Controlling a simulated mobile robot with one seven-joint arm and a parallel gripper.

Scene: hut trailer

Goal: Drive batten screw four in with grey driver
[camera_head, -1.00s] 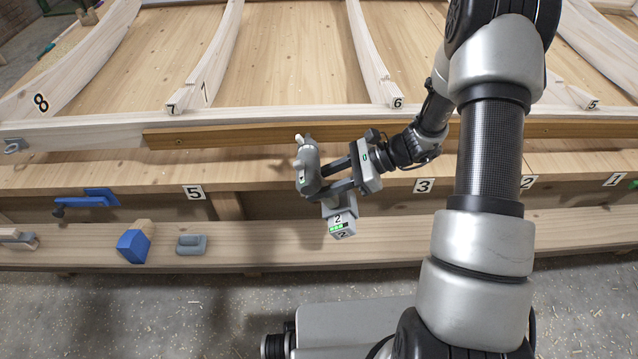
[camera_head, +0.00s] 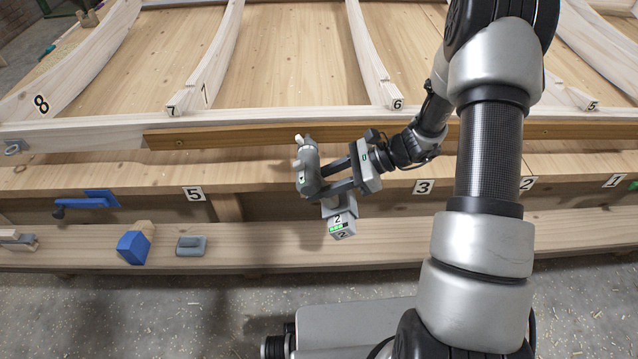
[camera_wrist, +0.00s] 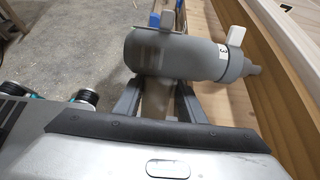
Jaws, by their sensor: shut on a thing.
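My gripper (camera_head: 340,177) is shut on the grey driver (camera_head: 308,170) and holds it above the front ledge of the bench. The driver's nose points up and away toward the batten, and its battery block with a green light and a 2 hangs below. In the wrist view the grey driver (camera_wrist: 175,55) lies across between my fingers, with its nose to the right. The brown batten (camera_head: 240,135) runs along the pale front rail. A screw head (camera_head: 179,142) shows near its left end. The driver's tip appears close to the batten; I cannot tell whether it touches. Which screw is four is not clear.
A blue block (camera_head: 134,246) and a grey block (camera_head: 191,245) lie on the front plank, left of my gripper. Curved pale ribs (camera_head: 210,60) rise behind the batten. The plank below my gripper is mostly bare.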

